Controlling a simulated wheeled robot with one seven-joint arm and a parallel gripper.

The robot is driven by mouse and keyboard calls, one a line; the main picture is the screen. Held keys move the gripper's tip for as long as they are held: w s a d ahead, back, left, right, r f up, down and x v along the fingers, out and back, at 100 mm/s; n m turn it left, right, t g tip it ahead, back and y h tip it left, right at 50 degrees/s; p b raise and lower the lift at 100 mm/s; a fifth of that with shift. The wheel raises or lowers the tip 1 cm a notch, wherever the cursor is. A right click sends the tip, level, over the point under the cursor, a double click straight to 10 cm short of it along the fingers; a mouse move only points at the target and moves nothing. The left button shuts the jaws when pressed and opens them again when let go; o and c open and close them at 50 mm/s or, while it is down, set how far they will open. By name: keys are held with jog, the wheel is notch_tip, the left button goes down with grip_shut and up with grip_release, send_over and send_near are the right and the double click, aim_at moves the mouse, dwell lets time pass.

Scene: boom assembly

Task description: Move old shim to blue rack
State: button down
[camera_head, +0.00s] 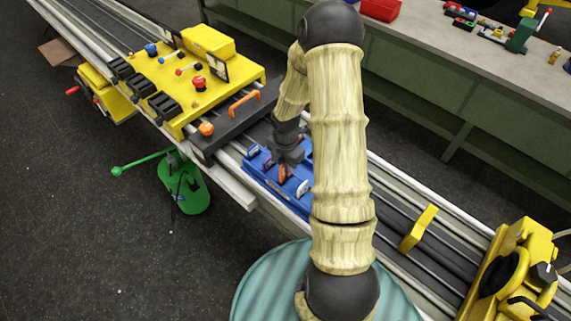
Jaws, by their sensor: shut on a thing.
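The blue rack (256,173) lies on the rails at the centre of the picture, partly hidden on the right by my arm. My gripper (285,166) points down over the rack and is shut on a small orange piece (282,174), which looks like the old shim. The piece is at the rack, but I cannot tell whether it touches the rack or sits in a slot. Small pale pieces (303,187) and a dark one (268,164) stand in the rack beside it.
A dark plate with an orange handle (244,103) and orange knob (207,129) lies left of the rack, beside a yellow control box (195,75). A yellow bracket (419,228) stands on the rails to the right. A green bench (470,60) runs behind.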

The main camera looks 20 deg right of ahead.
jog(key=shift+f+b, duration=0.6)
jog(key=shift+f, duration=0.45)
jog(key=shift+s+f, duration=0.15)
jog(key=shift+f, duration=0.05)
jog(key=c, duration=1.5)
grip_release()
notch_tip(320, 180, up, 17)
jog(key=shift+r+b, duration=0.2)
jog(key=shift+b, duration=0.5)
jog(key=shift+a, duration=0.1)
